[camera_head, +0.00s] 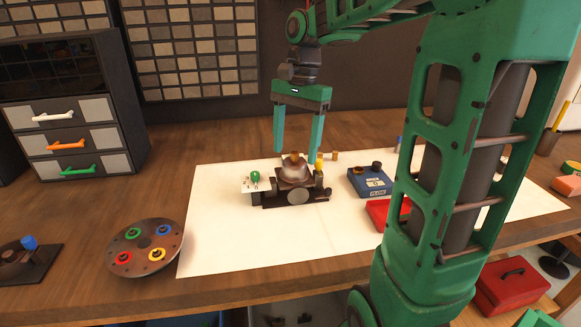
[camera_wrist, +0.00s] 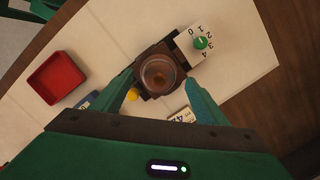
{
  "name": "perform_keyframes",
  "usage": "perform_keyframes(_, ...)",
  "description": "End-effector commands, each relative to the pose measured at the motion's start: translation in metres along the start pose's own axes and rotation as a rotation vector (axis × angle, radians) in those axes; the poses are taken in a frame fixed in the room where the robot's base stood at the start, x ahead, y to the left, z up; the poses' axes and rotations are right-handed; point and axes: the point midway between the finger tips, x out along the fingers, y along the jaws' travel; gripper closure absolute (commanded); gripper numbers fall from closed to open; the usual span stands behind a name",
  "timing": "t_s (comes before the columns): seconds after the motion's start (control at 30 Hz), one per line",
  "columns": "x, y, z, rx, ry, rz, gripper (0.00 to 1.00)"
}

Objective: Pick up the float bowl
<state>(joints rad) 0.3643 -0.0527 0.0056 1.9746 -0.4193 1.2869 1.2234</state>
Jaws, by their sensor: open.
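What looks like the float bowl (camera_head: 294,170) is a rounded, dull metal cup with a brass-coloured top. It sits upright on a dark fixture (camera_head: 297,196) in the middle of the white mat. In the wrist view the bowl (camera_wrist: 158,76) shows from above as a round cup with a brownish centre. My gripper (camera_head: 297,155) points down over it, open and empty. In the wrist view its fingers (camera_wrist: 160,86) reach down on either side of the bowl's near part. Whether they touch it I cannot tell.
A white block with a green knob (camera_head: 255,177) adjoins the fixture on the left. A blue box (camera_head: 369,185) and red tray (camera_head: 380,212) lie to the right. A round plate with coloured rings (camera_head: 131,256) is at front left. The mat's front left (camera_head: 220,240) is clear.

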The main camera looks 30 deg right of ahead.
Motion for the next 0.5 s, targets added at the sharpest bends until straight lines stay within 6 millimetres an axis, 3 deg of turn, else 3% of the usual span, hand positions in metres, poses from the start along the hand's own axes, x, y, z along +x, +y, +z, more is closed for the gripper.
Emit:
perform_keyframes(0.2, 0.021, 0.0, 0.0, 0.0, 0.0, 0.0, 0.33)
perform_keyframes(0.43, 0.023, 0.0, 0.0, -0.001, 0.0, 0.0, 0.33)
perform_keyframes(0.47, 0.023, 0.0, 0.0, -0.001, 0.0, 0.0, 0.35)
perform_keyframes(0.5, 0.023, 0.0, 0.0, -0.001, 0.0, 0.0, 0.45)
